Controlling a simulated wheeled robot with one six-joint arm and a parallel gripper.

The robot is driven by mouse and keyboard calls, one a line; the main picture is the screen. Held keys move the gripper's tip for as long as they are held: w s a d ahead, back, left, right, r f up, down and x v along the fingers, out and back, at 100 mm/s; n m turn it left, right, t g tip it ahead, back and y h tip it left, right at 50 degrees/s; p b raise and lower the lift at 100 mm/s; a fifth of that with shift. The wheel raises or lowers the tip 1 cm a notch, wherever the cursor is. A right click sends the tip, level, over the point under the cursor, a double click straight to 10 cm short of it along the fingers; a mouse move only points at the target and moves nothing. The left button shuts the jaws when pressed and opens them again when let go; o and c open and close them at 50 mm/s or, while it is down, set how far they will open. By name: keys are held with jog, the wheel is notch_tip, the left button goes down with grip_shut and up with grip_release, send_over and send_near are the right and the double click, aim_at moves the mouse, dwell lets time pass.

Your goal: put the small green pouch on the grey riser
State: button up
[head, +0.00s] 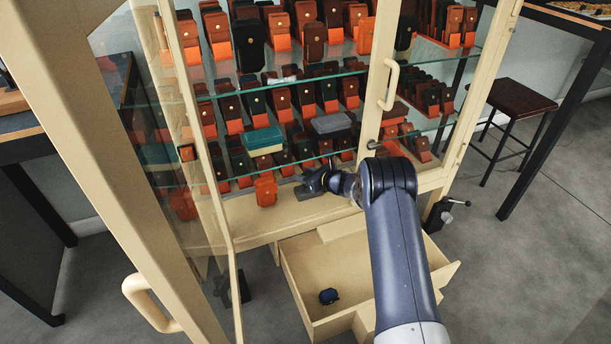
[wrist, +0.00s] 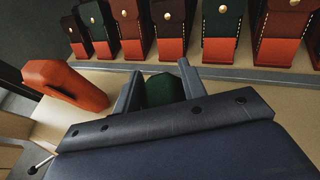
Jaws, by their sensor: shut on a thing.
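My gripper (wrist: 158,82) is shut on the small green pouch (wrist: 160,90), which shows dark green between the two fingers in the wrist view. In the head view my gripper (head: 312,184) is low at the cabinet's front, over the cream floor board, and the pouch cannot be made out there. A small flat dark grey piece (head: 307,192) shows right at the gripper; I cannot tell whether it is the grey riser or part of my gripper. A grey block (head: 331,122) lies on a glass shelf above.
Rows of pouches (wrist: 222,32) stand behind. A teal box (head: 263,140) is on the shelf. Below, an open drawer (head: 310,275) holds a dark blue item (head: 328,296). The cabinet door handle (head: 389,85) juts out.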

jog(key=shift+f, duration=0.15)
jog(key=o, duration=1)
jog(key=shift+c, duration=0.2)
jog(key=shift+s+d+r+p, duration=0.15)
jog(key=shift+d+r+p, duration=0.05)
jog(key=shift+r+p, duration=0.2)
jog(key=s+d+p, duration=0.2)
jog(key=s+d, duration=0.7)
jog(key=shift+p, duration=0.3)
